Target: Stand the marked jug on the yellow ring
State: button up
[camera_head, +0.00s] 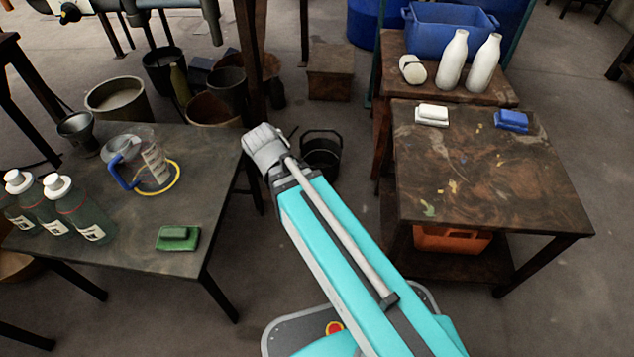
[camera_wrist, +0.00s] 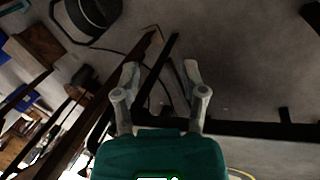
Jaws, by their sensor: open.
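The clear marked jug (camera_head: 154,160) has a blue handle on its left and a printed label. It stands on the left table, its base appearing to lie within the yellow ring (camera_head: 179,178). Its exact fit in the ring is hard to tell. My gripper (camera_wrist: 160,72) is open and empty in the wrist view, with bare floor and table legs beyond its fingers. A piece of the yellow ring (camera_wrist: 241,173) shows at that view's bottom edge. In the head view my arm reaches up between the tables, right of the jug, and the fingers cannot be made out.
The right table (camera_head: 490,180) carries white and blue blocks. A dark bucket (camera_head: 321,155) stands on the floor between them.

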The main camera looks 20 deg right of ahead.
jog(key=s+d+f+m+g+y, duration=0.1)
jog(key=s+d+m+g+y, duration=0.1)
jog(key=d+m, duration=0.6)
jog(key=shift+s+d+m+g, duration=0.35)
jog(key=shift+s+m+g, duration=0.2)
jog(key=shift+s, duration=0.8)
